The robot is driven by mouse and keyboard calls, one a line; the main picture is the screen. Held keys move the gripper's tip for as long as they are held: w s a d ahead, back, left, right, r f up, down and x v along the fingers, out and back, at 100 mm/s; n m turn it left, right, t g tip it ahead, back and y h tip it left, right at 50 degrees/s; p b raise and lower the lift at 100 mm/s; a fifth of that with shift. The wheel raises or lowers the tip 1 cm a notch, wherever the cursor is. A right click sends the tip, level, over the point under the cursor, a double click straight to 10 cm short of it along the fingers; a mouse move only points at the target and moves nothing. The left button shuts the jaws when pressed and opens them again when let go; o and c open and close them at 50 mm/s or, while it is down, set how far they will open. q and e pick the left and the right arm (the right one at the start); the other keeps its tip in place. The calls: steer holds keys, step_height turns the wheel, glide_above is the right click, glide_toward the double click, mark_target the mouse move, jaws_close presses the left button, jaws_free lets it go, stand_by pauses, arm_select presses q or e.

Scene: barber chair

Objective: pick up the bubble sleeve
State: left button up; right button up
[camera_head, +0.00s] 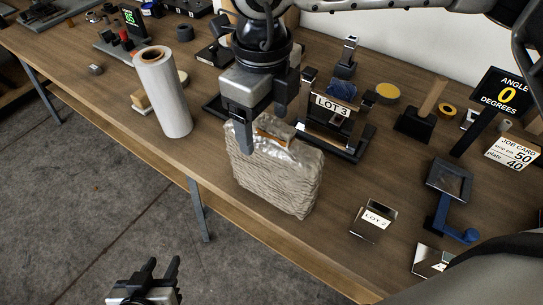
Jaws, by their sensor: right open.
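The bubble sleeve (278,182), a crinkled silvery-beige pouch, stands near the front edge of the wooden bench. Something orange-brown shows at its top. My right gripper (262,126) is open over its top. One finger reaches down in front of the sleeve's upper left part, and the other is further back near its top edge. I cannot tell whether either finger touches it. My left gripper (160,268) is low at the bottom of the view, in front of the bench and away from the sleeve. Its two fingers are apart and nothing shows between them.
A pale film roll (164,95) stands left of the sleeve. A black LOT 3 stand (343,140) is close behind it on the right. A LOT 2 block (373,221) sits to its right. A blue-armed device (447,195) is further right.

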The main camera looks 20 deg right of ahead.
steer(key=shift+f, duration=0.8)
steer(key=c, duration=1.3)
steer(key=shift+r, duration=0.15)
